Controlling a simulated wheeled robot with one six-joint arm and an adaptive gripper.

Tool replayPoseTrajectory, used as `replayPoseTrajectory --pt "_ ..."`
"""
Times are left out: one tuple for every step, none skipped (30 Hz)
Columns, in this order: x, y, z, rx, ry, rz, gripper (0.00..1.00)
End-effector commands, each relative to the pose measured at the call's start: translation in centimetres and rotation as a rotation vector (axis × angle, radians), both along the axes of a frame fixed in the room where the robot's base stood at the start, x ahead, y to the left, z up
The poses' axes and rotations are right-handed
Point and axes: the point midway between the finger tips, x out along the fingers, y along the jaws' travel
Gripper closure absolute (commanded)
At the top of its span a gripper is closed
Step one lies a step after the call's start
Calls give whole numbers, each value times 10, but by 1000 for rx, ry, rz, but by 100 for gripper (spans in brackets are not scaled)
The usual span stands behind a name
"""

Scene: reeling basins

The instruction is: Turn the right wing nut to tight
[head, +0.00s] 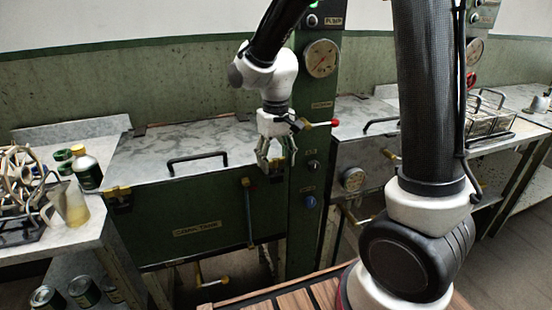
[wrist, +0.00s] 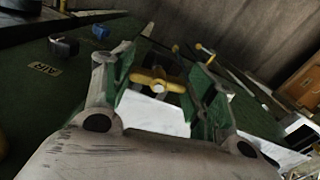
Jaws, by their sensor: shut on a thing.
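The right wing nut is yellow and shows in the wrist view (wrist: 157,78), between my two fingers, on the front of the green basin. My gripper (head: 277,163) is at the upper right front corner of the basin (head: 215,212) and is shut on this wing nut. In the head view the fingers mostly hide it. The basin's grey lid (head: 195,142) is down, with a black handle. The left wing nut (head: 121,197) is at the lid's left front corner. I cannot tell how tight the right one is.
A green post (head: 304,235) with a gauge (head: 321,58), a red-tipped lever (head: 334,122) and a blue knob (head: 309,201) stands just right of my gripper. A side table at left holds a bottle (head: 87,170) and a beaker (head: 70,204). Another basin is beyond the post.

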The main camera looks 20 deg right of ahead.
Motion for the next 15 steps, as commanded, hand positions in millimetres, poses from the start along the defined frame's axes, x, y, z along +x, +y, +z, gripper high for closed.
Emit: replayPoseTrajectory --pt "1 0 1 0 -3 -27 67" --pt "1 0 1 0 -3 -44 67" --pt "1 0 1 0 -3 -64 67" --pt "1 1 1 0 -3 -79 67" --pt "1 1 1 0 -3 -92 67" --pt "1 1 1 0 -3 -109 67" --pt "1 1 1 0 -3 -119 67" --pt "1 1 1 1 -4 -128 67" --pt "1 1 1 1 -4 -140 67" --pt "1 1 1 1 -4 -147 67" --pt "1 1 1 1 -4 -153 67" --pt "1 1 1 1 -4 -160 67" --pt "1 1 1 1 -4 -165 67" --pt "1 1 1 1 -4 -169 67" --pt "1 1 1 1 -4 -172 67"
